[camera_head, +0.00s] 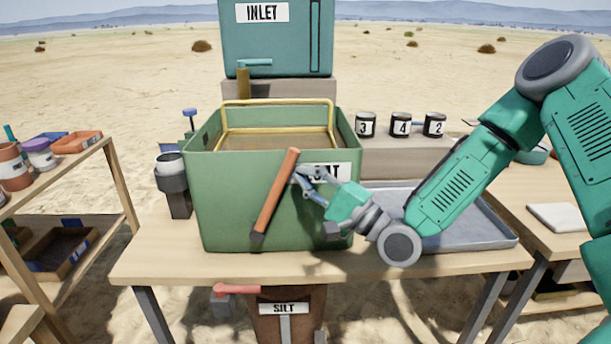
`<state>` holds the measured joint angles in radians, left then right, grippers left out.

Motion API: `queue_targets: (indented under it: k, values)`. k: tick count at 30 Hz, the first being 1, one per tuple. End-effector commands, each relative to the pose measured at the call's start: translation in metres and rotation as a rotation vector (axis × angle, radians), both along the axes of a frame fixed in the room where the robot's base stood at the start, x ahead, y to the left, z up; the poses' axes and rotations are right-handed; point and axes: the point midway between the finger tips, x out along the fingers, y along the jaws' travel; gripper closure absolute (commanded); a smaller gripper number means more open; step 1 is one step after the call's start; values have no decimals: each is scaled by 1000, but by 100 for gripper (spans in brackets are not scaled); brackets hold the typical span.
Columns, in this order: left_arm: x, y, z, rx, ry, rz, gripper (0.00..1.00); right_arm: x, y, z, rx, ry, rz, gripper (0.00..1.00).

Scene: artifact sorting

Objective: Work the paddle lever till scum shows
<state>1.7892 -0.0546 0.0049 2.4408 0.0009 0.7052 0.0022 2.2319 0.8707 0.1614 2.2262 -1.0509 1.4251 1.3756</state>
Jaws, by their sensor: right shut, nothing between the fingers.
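The paddle lever (273,198) is an orange-brown bar with a dark lower end. It leans to the right across the front of a green tank (222,205). A yellow frame (277,103) stands in the tank's top, with brownish contents (270,142) below it; I cannot tell whether scum shows there. My right gripper (299,176) is shut and empty, its fingertips close to the right side of the lever's upper part. I cannot tell whether they touch it. The gripper partly covers the tank's white label. My left gripper is not in view.
A blue-green INLET tank (277,50) with a small tap stands behind. Black jars (400,125) numbered 3, 4 and 2 stand at the back right. A grey metal tray (470,235) lies right of the tank. A SILT bin (285,312) hangs below the table (160,262). Shelves stand at left.

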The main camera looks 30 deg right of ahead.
Motion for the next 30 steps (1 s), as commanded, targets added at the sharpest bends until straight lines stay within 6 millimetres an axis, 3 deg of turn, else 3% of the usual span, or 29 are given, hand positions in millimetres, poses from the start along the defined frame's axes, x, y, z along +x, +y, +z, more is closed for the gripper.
queue_targets:
  k: [8, 17, 24, 30]
  values:
    - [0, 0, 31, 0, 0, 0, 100, 7, 15, 17, -89, 54, 6, 100]
    - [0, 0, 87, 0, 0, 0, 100, 28, 50, 36, -300, 181, 10, 100]
    - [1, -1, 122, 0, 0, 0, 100, 46, 81, 39, -479, 290, 11, 100]
    - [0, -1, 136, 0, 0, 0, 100, 59, 101, 35, -600, 365, 10, 100]
